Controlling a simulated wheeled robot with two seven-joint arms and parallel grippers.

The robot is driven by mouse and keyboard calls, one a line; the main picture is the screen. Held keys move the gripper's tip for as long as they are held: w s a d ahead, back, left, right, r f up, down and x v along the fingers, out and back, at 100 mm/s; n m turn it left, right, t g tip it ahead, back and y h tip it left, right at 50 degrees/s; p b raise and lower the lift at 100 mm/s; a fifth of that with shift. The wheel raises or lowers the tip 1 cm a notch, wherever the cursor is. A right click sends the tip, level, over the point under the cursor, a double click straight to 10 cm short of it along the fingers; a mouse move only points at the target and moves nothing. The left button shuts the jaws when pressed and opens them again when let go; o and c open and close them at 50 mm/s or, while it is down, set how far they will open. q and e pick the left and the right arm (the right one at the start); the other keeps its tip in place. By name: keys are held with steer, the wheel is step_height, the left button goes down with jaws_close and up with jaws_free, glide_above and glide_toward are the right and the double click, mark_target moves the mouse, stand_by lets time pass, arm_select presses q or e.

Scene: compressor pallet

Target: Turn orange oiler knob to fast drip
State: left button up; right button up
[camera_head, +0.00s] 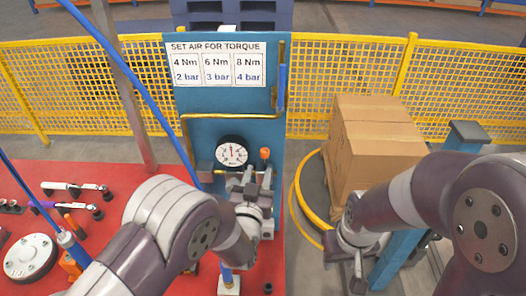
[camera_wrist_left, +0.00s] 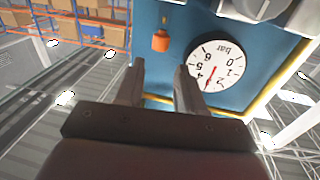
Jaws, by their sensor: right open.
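The orange oiler knob (camera_head: 264,153) sits on the blue panel, just right of the gauge. It also shows in the left wrist view as a small orange piece (camera_wrist_left: 161,40) under a thin fitting. My left gripper (camera_head: 250,180) is in front of the panel, close below the gauge and the knob. In the left wrist view its two fingers (camera_wrist_left: 160,68) stand apart with nothing between them, and the knob appears just beyond the fingertips, not touched. My right gripper (camera_head: 357,268) is open and empty at the lower right, away from the panel. The knob's setting cannot be read.
The round pressure gauge (camera_head: 232,152) is next to the knob, its needle near 3. The blue panel (camera_head: 200,110) carries a torque chart (camera_head: 217,65). Brown boxes (camera_head: 375,150) stand at the right. Tools (camera_head: 75,188) and a round white-topped part (camera_head: 30,257) lie on the red surface (camera_head: 120,185).

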mark_target(264, 154)
arm_select(q)
steer(key=p+x, duration=0.1)
steer(key=x, duration=0.4)
steer(key=shift+w+d+p, duration=0.1)
steer(key=shift+w+p, duration=0.25)
steer(key=shift+w+d, duration=0.15)
steer(key=shift+w, duration=0.5)
jaws_close()
